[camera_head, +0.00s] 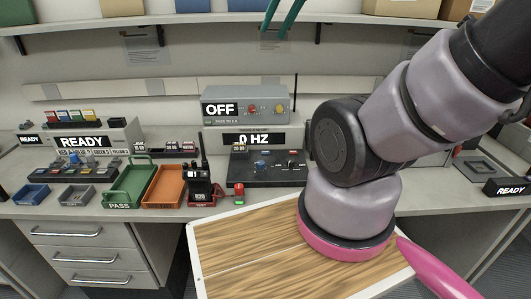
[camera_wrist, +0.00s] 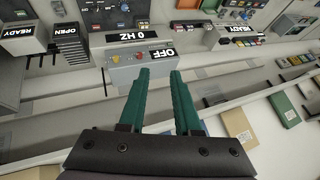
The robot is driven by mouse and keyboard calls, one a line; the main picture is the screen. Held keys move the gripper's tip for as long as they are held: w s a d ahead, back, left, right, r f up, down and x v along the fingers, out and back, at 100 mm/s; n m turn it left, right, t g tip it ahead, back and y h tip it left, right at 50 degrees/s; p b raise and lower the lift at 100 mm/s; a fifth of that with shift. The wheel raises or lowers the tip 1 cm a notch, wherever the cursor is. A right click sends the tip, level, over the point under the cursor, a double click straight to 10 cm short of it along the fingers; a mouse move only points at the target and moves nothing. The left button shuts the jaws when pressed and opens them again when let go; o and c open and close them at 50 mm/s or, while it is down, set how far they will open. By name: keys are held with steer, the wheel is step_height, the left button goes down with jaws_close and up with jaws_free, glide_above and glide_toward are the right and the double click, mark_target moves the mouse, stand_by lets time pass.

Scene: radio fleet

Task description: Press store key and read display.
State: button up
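The "0 HZ" display (camera_head: 254,138) stands at the back of the bench in the head view, on a dark console (camera_head: 265,171) with small keys and knobs. It also shows in the wrist view (camera_wrist: 138,36). A grey box (camera_head: 245,105) reading "OFF", with a red and a yellow knob, sits behind and above it. I cannot make out which key is the store key. My gripper (camera_head: 274,34) has teal fingers. They hang high near the shelf, and the wrist view (camera_wrist: 160,72) shows them apart with nothing between, clear of the console.
A radio (camera_head: 199,184) stands by the console, with a red button (camera_head: 239,190) beside it. A green tray (camera_head: 128,184), an orange tray (camera_head: 163,186) and a "READY" unit (camera_head: 84,141) are to the left. A shelf (camera_head: 180,18) crosses above. A wooden board (camera_head: 240,245) lies in front.

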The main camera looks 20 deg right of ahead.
jaws_close()
stand_by(1.4)
